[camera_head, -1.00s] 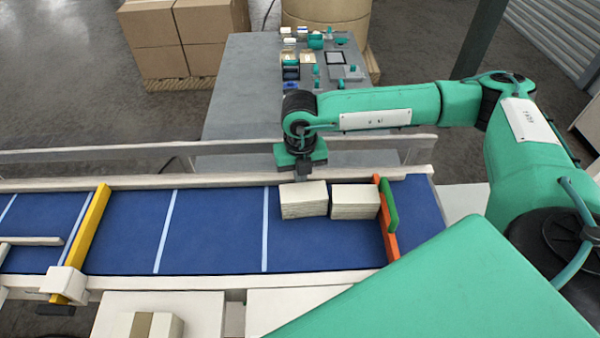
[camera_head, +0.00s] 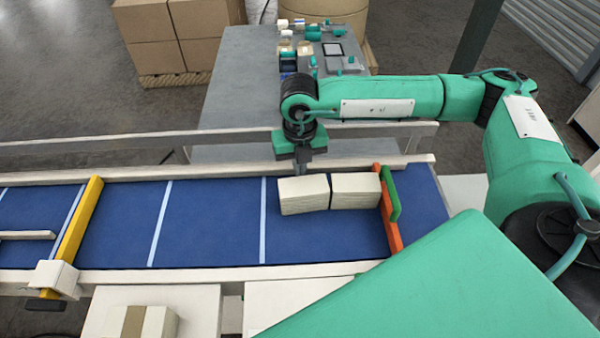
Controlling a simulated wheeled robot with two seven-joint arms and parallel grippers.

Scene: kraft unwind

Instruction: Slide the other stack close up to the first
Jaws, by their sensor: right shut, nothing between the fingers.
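Two pale stacks of sheets lie on the blue belt (camera_head: 210,225). The right stack (camera_head: 356,190) stands by the orange bar (camera_head: 389,220) and green stop (camera_head: 390,193). The left stack (camera_head: 303,195) is close beside it; their facing sides look to be touching or nearly so, and the left stack sits slightly turned. My right gripper (camera_head: 302,170) points down at the far edge of the left stack, shut and holding nothing. Its fingertips are partly hidden, so contact with the stack cannot be told. My left gripper is out of view.
A yellow bar (camera_head: 78,225) crosses the belt at left. White rails (camera_head: 200,177) edge the belt. A grey table (camera_head: 235,100) with small teal parts and cartons (camera_head: 180,35) stand behind. The belt between the yellow bar and the stacks is clear.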

